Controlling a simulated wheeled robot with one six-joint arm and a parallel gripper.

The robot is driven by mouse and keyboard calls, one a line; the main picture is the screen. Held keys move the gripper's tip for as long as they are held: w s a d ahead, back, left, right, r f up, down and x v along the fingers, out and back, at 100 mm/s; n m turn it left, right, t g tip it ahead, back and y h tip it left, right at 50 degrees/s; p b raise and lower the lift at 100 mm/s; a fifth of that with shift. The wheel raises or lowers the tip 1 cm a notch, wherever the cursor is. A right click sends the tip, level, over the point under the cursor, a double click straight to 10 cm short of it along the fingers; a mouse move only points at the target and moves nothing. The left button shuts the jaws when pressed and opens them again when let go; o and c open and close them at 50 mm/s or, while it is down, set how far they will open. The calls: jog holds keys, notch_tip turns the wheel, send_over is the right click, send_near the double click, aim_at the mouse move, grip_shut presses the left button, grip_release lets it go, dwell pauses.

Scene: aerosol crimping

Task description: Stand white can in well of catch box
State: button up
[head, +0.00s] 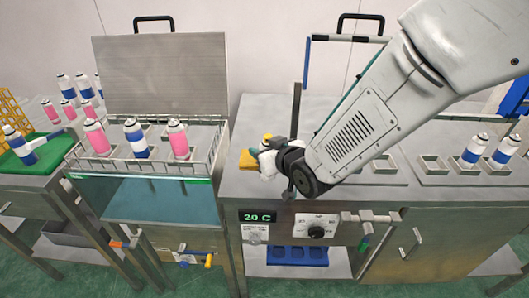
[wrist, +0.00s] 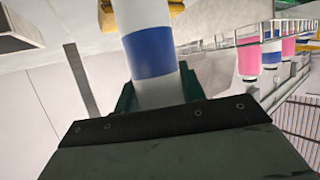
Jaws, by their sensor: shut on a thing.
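My gripper (head: 272,157) is low over the left part of the steel bench, partly hidden by my arm's end. In the wrist view my gripper (wrist: 157,92) is shut on a white can with a blue band (wrist: 151,52), with green fingers on either side of it. The can's far end runs out of the top of the wrist view. In the head view the held can is mostly hidden and hard to make out. Grey square wells (head: 435,165) stand on the bench at the right. I cannot tell which of the wells belongs to the catch box.
A wire rack (head: 100,171) with pink and blue-banded cans stands left, under a raised steel lid (head: 165,75). A yellow item (head: 247,159) lies beside my gripper. Two blue-banded cans (head: 474,149) stand in wells at right. A blue tray (head: 290,256) lies below.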

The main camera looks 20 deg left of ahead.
jog(key=shift+a+f, duration=0.1)
jog(key=shift+f, duration=0.6)
jog(key=shift+f, duration=0.2)
jog(key=o, duration=1.1)
jog(key=shift+c, duration=0.2)
jog(key=shift+r, duration=0.15)
